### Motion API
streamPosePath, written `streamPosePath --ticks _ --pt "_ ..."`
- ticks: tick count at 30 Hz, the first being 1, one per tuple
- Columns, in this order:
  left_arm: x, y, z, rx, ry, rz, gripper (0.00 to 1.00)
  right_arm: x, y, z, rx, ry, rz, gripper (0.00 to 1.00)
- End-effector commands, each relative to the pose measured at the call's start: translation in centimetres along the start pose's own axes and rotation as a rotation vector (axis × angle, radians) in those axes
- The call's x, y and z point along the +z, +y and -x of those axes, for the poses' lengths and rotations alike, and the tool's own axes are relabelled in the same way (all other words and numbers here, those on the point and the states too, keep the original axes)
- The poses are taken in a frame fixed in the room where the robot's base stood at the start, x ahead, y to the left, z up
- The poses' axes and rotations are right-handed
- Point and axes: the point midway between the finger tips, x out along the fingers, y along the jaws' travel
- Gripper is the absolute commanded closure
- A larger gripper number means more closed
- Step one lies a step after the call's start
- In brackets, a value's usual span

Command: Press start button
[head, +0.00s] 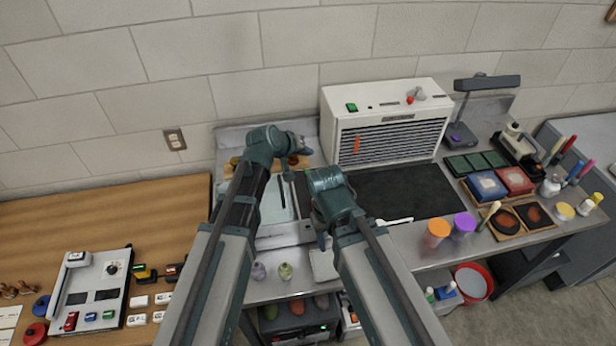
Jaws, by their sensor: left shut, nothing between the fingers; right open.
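A white box-shaped machine (384,122) with a slatted front stands at the back centre. A green button (351,107) sits on the left of its top, and a red knob (410,100) on the right. No start label is readable. My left gripper (304,150) is shut and empty, left of the machine and apart from it. My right gripper (322,241) is open and points down over the bench front, below the machine; its own arm partly hides it.
A white control panel (118,275) with small coloured parts lies on the wooden table (150,212) at left. Orange (437,230) and purple (464,224) cups stand on the metal bench. Pigment trays and brushes crowd its right end. The dark mat (405,192) before the machine is mostly clear.

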Motion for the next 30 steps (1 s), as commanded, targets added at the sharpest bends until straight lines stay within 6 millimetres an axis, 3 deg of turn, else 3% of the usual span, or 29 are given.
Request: streamPosePath --ticks 1,3,12,30 --pt "0.7 -0.7 -1.0 0.0 0.0 0.0 1.0 -0.1 -0.1 -1.4 0.0 0.0 0.002 0.5" --pt "1.2 -1.2 -1.7 0.0 0.0 0.0 1.0 -0.1 -0.2 -2.4 0.001 0.0 0.004 0.5" --pt "2.9 -2.9 -4.0 0.0 0.0 0.0 1.0 -0.3 -0.5 -5.7 0.002 0.0 0.008 0.5" --pt "3.0 -3.0 -4.1 0.0 0.0 0.0 1.0 -0.3 -0.5 -5.9 0.002 0.0 0.008 0.5"
